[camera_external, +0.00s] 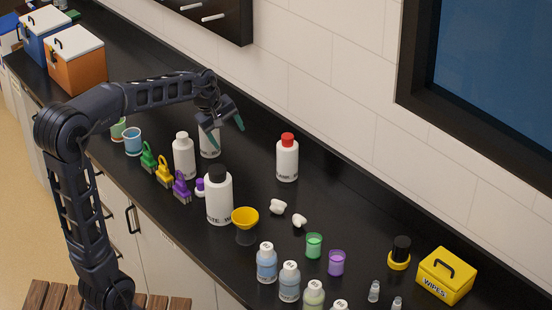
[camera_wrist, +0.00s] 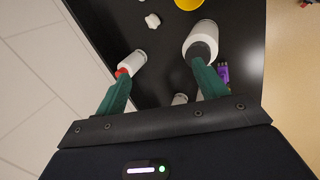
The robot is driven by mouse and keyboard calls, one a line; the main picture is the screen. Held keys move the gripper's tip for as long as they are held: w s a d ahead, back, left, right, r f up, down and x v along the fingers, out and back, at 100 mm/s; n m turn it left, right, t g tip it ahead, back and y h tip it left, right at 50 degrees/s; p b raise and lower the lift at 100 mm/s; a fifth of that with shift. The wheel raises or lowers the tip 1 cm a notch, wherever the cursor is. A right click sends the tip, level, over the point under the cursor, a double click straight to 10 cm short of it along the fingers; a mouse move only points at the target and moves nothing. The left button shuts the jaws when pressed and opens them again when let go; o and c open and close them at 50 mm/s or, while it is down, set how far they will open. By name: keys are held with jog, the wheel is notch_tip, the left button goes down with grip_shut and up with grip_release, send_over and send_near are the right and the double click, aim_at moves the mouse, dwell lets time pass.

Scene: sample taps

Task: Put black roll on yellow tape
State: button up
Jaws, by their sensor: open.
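The black roll (camera_external: 401,247) stands upright on the yellow tape (camera_external: 399,262), a flat ring on the black counter at the right, just left of the yellow wipes box. From this angle I cannot tell whether the roll is centred on the ring. My gripper (camera_external: 226,129) is open and empty, high above the counter at the left middle, far from the roll and tape. In the wrist view my gripper's green fingers (camera_wrist: 161,78) are spread apart with nothing between them. The roll and tape are not seen in the wrist view.
A red-capped bottle (camera_external: 287,160), a large black-capped bottle (camera_external: 219,200) and a yellow funnel (camera_external: 245,216) stand on the counter (camera_external: 345,215). Several small bottles line the front edge. The yellow wipes box (camera_external: 446,276) is right of the tape. The wall bounds the back.

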jog(key=s+a+m, duration=0.1)
jog(key=s+a, duration=0.2)
jog(key=a, duration=0.3)
jog(key=s+a+m+t+y, duration=0.1)
jog(key=s+a, duration=0.1)
jog(key=a, duration=0.4)
jog(key=s+a+m, duration=0.1)
jog(key=s+a, duration=0.2)
jog(key=a, duration=0.3)
jog(key=s+a+f+m+t+y, duration=0.1)
jog(key=s+a+f+m+y, duration=0.1)
jog(key=s+a, duration=1)
notch_tip(320, 180, down, 2)
jog(key=shift+s+f+m+y, duration=0.2)
jog(key=shift+s+m+y, duration=0.2)
jog(key=shift+m, duration=0.5)
